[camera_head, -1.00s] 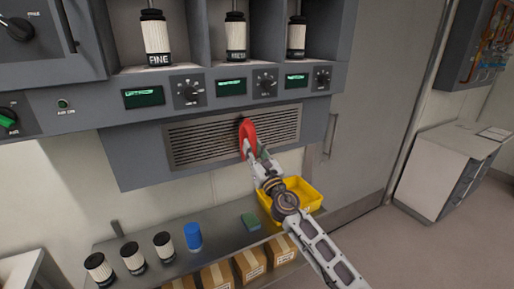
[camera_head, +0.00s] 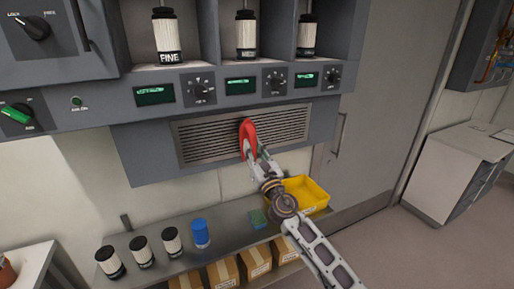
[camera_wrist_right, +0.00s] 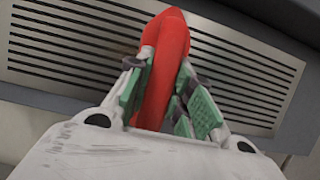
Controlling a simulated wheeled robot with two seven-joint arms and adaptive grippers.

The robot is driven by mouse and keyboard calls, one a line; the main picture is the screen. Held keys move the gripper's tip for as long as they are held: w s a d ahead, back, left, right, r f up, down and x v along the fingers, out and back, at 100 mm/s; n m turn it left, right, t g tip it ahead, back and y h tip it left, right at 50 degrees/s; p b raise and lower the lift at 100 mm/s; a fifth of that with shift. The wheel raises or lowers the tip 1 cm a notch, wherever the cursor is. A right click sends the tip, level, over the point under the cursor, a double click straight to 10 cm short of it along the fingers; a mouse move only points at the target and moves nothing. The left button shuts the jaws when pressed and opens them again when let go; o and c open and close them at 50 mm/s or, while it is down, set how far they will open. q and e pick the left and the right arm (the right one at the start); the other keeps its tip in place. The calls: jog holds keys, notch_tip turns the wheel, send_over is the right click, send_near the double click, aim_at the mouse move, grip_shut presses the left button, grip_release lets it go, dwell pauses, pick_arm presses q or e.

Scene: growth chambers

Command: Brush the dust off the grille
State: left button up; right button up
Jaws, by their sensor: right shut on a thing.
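The grille (camera_head: 205,139) is a wide slatted panel on the grey front below the dials. It also fills the background of the right wrist view (camera_wrist_right: 75,58). My right gripper (camera_head: 250,150) is shut on a red brush (camera_head: 247,132). In the right wrist view the green finger pads (camera_wrist_right: 160,98) flank the red body of the brush (camera_wrist_right: 165,58). A faint brownish patch shows on the grille beside the brush. My left gripper is not in view.
Dials and displays (camera_head: 240,85) protrude above the grille.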

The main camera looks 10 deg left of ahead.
jog(key=shift+s+a, duration=0.35)
jog(key=shift+a, duration=0.15)
jog(key=shift+s+a, duration=0.45)
jog(key=shift+a, duration=0.25)
jog(key=shift+s+a, duration=0.45)
jog(key=shift+a, duration=0.2)
jog(key=shift+s+a+p, duration=0.1)
jog(key=shift+a+p, duration=0.05)
jog(key=shift+p, duration=0.15)
jog(key=shift+s+a, duration=0.45)
jog(key=shift+a, duration=0.2)
jog(key=shift+s+a, duration=0.45)
jog(key=shift+a, duration=0.2)
jog(key=shift+r, duration=0.1)
notch_tip(320, 180, up, 2)
jog(key=shift+r+p, duration=0.15)
jog(key=shift+p, duration=1)
jog(key=shift+w+d, duration=0.1)
